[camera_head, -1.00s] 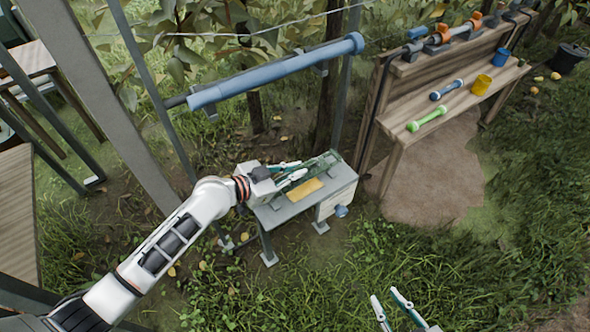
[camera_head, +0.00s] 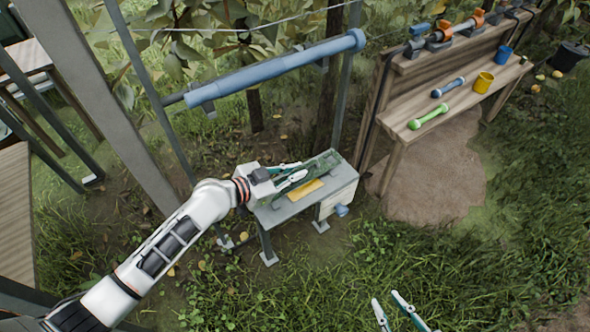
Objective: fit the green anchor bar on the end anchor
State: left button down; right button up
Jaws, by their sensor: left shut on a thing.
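A bright green bar with knobbed ends (camera_head: 429,117) lies on the wooden bench at the right, apart from both grippers. My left gripper (camera_head: 300,173) is over the small grey table and shut on a dark green piece (camera_head: 324,161). Its fingers partly hide that piece, and its exact shape is hard to tell. My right gripper (camera_head: 389,301) shows only its fingertips at the bottom edge, spread apart and empty above the grass. I cannot tell which part is the end anchor.
The grey table (camera_head: 283,212) carries a yellow block (camera_head: 305,190). A long blue tube (camera_head: 275,72) is mounted on posts behind it. The bench (camera_head: 470,97) also holds a blue bar (camera_head: 447,87), a yellow cup (camera_head: 483,82) and a blue cup (camera_head: 503,54). Grass at lower right is clear.

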pick_arm(q)
jog(key=shift+f+b, duration=0.35)
jog(key=shift+f, duration=0.35)
pick_arm(e)
jog(key=shift+s+f, duration=0.2)
jog(key=shift+f, duration=0.05)
dwell(0.3)
dwell(0.3)
